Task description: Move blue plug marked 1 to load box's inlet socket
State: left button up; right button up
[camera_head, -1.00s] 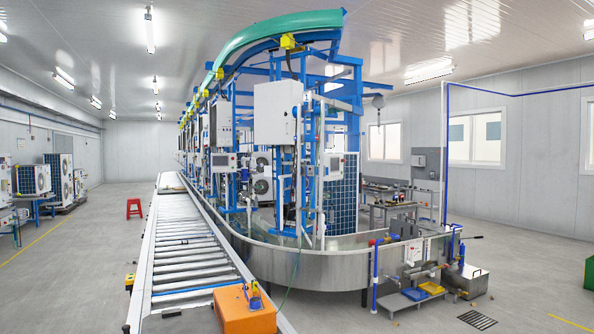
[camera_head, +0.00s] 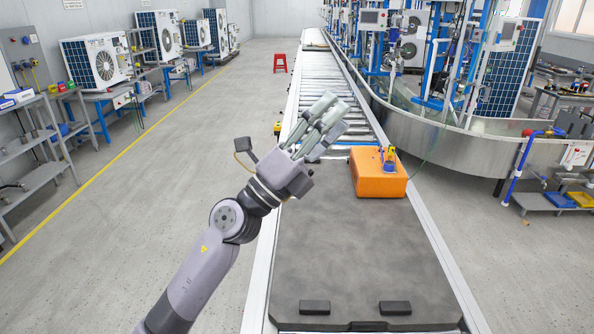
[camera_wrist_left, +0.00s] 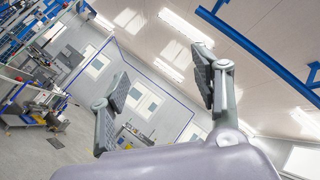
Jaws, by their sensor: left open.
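An orange box (camera_head: 378,176) sits on the dark grey board at the near end of the conveyor. Small blue and yellow parts (camera_head: 388,160) stand on its top; no number can be read, and I cannot tell which is a plug or a socket. My left gripper (camera_head: 326,120) is raised left of and beyond the box in the picture, apart from it. Its two fingers are spread and empty in the wrist view (camera_wrist_left: 160,80). My right gripper is not in view.
The dark grey board (camera_head: 350,250) carries two small black blocks at its near edge. The roller conveyor (camera_head: 366,112) runs away behind it. A curved metal trough (camera_head: 480,145) is on the right, shelves (camera_head: 30,150) on the left.

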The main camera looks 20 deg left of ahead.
pick_arm(q)
jog(key=d+r+m+g+y+p, duration=0.1)
jog(key=d+r+m+g+y, duration=0.2)
jog(key=m, duration=1.1)
jog(key=shift+w+d+r+m+g, duration=0.25)
jog(key=shift+d+r+m+g, duration=0.25)
jog(key=shift+r+g, duration=1.65)
jog(key=shift+f+g, duration=0.55)
